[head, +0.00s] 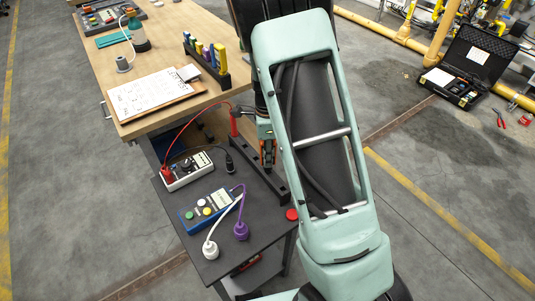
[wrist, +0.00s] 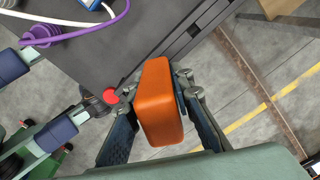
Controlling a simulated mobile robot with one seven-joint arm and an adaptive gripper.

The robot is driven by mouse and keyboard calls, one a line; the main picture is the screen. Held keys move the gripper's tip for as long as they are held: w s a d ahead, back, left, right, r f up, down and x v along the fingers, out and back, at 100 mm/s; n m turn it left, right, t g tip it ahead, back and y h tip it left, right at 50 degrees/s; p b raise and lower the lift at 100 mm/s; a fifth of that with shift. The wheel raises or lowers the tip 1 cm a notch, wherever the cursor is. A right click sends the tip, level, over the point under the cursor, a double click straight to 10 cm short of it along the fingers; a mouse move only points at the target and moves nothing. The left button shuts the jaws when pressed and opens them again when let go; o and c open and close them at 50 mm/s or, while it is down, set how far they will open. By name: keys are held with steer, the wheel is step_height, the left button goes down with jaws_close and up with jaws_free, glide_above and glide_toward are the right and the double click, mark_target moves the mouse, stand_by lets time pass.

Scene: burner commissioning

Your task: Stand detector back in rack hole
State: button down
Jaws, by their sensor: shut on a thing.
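My gripper (wrist: 158,100) is shut on an orange-bodied detector (wrist: 158,90), whose broad end faces the wrist camera. In the head view the detector (head: 267,151) shows as a small orange patch between the fingers, over the side cart. A long black rack (head: 277,184) runs along the cart's right edge, just below and beside the gripper. Part of the rack (wrist: 193,35) shows in the wrist view, with slots in its top. The detector's lower end is hidden, so I cannot tell whether it touches the rack or enters a hole.
A red disc (head: 291,214) is at the rack's near end. A white meter (head: 187,171) with red and black leads and a blue meter (head: 208,209) with white and purple plugs lie on the cart. Another rack (head: 222,78) with coloured pieces stands on the wooden bench.

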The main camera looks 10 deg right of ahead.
steer(key=shift+f+b, duration=0.55)
steer(key=shift+f, duration=0.4)
steer(key=c, duration=1.6)
jaws_free()
step_height(320, 180, up, 12)
steer(key=shift+r, duration=0.1)
